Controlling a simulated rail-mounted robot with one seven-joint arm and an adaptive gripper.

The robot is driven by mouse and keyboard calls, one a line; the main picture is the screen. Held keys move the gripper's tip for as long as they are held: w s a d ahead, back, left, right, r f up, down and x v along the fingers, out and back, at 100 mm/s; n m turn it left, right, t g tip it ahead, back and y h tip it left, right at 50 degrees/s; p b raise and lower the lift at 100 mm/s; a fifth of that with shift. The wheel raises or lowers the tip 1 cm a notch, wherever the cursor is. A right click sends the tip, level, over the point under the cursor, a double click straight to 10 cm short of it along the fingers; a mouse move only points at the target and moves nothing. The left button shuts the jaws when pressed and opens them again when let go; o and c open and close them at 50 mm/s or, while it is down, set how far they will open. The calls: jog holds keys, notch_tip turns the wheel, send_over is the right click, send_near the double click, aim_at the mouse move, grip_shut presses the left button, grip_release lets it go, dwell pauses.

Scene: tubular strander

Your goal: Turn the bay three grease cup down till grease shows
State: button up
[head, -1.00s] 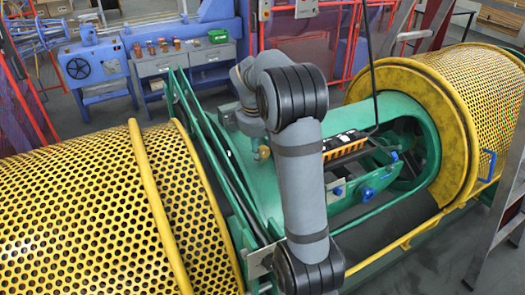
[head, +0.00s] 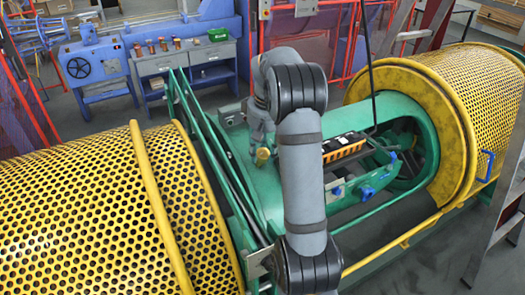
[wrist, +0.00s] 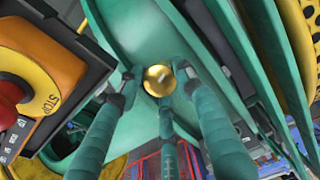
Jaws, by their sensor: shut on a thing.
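The grease cup (wrist: 158,80) is a small round brass-coloured cap with a pale mark on top, in the middle of the wrist view. It sits by the green machine frame. In the head view the brass cup (head: 262,156) shows just below my wrist, on the green frame between the two yellow drums. My gripper (wrist: 160,88) has its three teal fingers closed around the cup's rim. In the head view the gripper (head: 260,148) is small and partly merged with the green behind it. No grease can be made out.
A control box with a red stop button (wrist: 9,92) is close beside the fingers in the wrist view. In the head view a black and orange striped box (head: 344,149) lies right of my arm. Perforated yellow drums (head: 95,215) stand on both sides.

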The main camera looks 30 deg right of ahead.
jog(key=m, duration=0.2)
jog(key=m+y, duration=0.1)
jog(key=shift+s+f+m+b, duration=0.3)
jog(key=shift+s+f+b, duration=0.05)
jog(key=shift+f, duration=0.05)
jog(key=m+y+b, duration=0.1)
jog(key=m, duration=0.2)
jog(key=shift+a, duration=0.1)
jog(key=m+t+y+b, duration=0.1)
jog(key=m+b, duration=0.2)
jog(key=m, duration=0.2)
jog(key=shift+a+b, duration=0.1)
jog(key=shift+b, duration=0.2)
jog(key=shift+w+a+r+m+t+y+b, duration=0.15)
jog(key=shift+m+t+b, duration=0.2)
jog(key=shift+m, duration=0.25)
jog(key=shift+s+d+r+m+t+y+b, duration=0.15)
jog(key=shift+m+t+b, duration=0.15)
jog(key=shift+m, duration=0.3)
jog(key=shift+w+a, duration=0.1)
jog(key=shift+a, duration=0.05)
jog(key=o, duration=1)
jog(key=shift+a, duration=0.1)
jog(key=shift+o, duration=0.2)
jog(key=shift+d, duration=0.2)
jog(key=shift+r, duration=0.1)
